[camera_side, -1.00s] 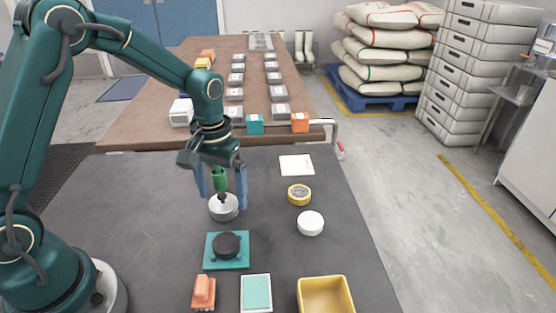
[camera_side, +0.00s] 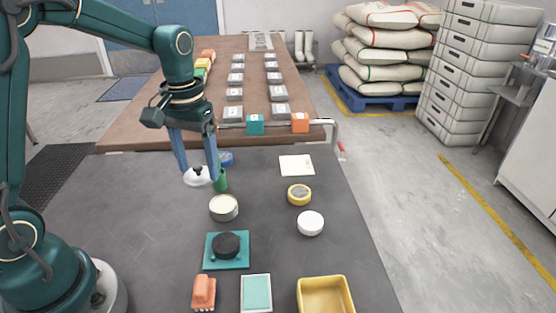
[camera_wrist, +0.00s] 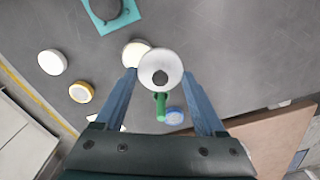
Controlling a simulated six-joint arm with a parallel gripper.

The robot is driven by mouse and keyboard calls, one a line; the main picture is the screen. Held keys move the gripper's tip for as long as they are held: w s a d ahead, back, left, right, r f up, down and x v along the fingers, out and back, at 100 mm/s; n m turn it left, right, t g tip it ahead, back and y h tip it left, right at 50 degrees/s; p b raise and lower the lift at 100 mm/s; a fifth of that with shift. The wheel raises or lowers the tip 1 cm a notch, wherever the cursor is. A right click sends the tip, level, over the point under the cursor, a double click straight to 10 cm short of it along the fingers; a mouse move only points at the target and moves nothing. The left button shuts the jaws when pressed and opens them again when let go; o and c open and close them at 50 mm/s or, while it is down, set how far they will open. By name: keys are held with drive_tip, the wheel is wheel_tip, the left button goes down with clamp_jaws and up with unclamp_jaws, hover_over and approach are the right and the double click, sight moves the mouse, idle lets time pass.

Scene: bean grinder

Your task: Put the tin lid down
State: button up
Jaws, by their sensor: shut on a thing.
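The tin lid (camera_side: 197,177) is a pale disc with a dark knob. My gripper (camera_side: 200,176) is shut on it and holds it in the air, behind and left of the tin in the side view. In the wrist view the lid (camera_wrist: 160,62) sits between my two blue fingers (camera_wrist: 159,76). The round tin (camera_side: 223,213) stands uncovered on the dark mat, its pale inside showing. The lid partly hides the tin (camera_wrist: 132,48) in the wrist view.
A green upright thing (camera_side: 221,182) and a blue roll (camera_side: 226,158) stand near the lid. The mat's left side is clear.

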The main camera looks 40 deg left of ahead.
drive_tip(key=s+a+r, duration=0.3)
drive_tip(key=a+r, duration=0.1)
drive_tip(key=a, duration=0.2)
drive_tip(key=d+r+m, duration=0.4)
drive_tip(key=d, duration=0.5)
drive_tip(key=a+f+n, duration=0.3)
drive_tip(key=a+n, duration=0.1)
drive_tip(key=a, duration=0.5)
drive_tip(key=shift+s+a+f, duration=0.25)
drive_tip(key=shift+s+a, duration=0.05)
drive_tip(key=shift+s, duration=0.1)
hover_over(224, 203)
wheel_tip(224, 203, down, 7)
drive_tip(key=shift+s+r, duration=0.1)
drive_tip(key=shift+f, duration=1.85)
drive_tip(key=shift+f, duration=0.2)
